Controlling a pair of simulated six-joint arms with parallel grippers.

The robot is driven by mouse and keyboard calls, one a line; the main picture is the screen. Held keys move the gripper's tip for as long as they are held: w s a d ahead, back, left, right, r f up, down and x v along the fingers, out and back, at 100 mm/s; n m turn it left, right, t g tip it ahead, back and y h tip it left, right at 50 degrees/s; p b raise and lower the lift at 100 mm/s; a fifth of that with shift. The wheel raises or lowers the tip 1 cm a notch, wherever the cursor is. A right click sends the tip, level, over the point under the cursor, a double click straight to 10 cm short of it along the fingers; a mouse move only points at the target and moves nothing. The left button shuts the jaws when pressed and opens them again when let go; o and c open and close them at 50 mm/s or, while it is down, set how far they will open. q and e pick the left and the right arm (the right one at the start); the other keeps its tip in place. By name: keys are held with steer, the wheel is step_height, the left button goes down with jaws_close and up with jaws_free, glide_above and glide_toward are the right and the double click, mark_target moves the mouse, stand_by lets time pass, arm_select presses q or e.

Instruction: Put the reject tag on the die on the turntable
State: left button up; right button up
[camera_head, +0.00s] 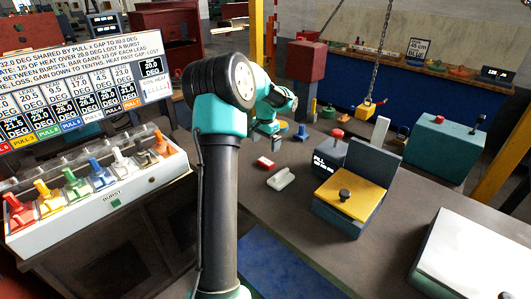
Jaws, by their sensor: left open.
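My left arm rises through the middle of the head view and bends away from me. Its gripper (268,130) is small, far off and partly hidden by the wrist; it is open over the far part of the bench, with nothing seen held. A small red and white piece (265,163), possibly the reject tag, lies on the bench nearer to me than the gripper and apart from it. I cannot clearly make out the turntable or its die; small blue and yellow parts stand around the gripper. My right gripper is not in view.
A white block (281,180) lies near the red piece. A yellow-topped box (350,197) with a black knob stands to the right, a teal box (444,147) behind it. A lever panel (100,205) fills the left. A chain (374,60) hangs at the back.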

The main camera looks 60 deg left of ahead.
arm_select(q)
steer(key=shift+r, duration=1.55)
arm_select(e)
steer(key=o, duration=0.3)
